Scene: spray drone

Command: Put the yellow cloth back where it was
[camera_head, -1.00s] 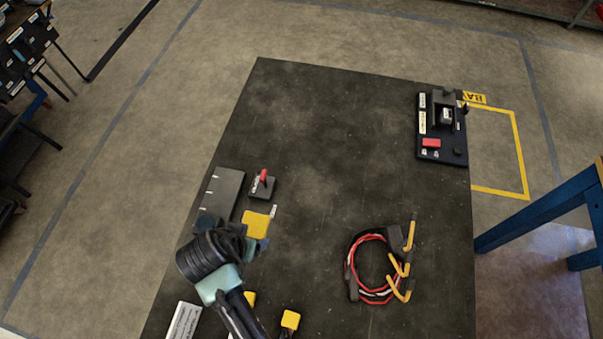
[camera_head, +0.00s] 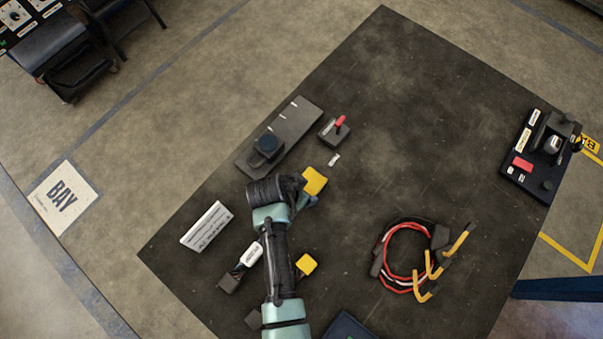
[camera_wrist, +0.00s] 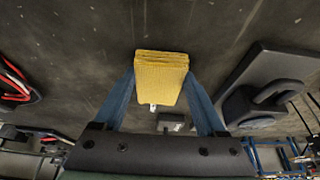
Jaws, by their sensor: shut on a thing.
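The folded yellow cloth (camera_head: 314,181) is between the fingers of my gripper (camera_head: 308,197), over the left part of the dark table. In the wrist view the cloth (camera_wrist: 161,76) appears as a stack of yellow layers, with a blue finger on each side of it. My gripper (camera_wrist: 163,92) is shut on it. I cannot tell whether the cloth touches the table top or hangs just above it. My arm hides part of the table below the gripper.
A grey plate (camera_head: 297,118) with a dark knobbed weight (camera_head: 266,147) lies behind the gripper, beside a red-lever block (camera_head: 335,130). A white label (camera_head: 206,226) and a yellow-topped block (camera_head: 306,264) are near the arm. A red-black cable coil (camera_head: 388,265) and yellow hooks (camera_head: 430,275) lie right. The table's back middle is clear.

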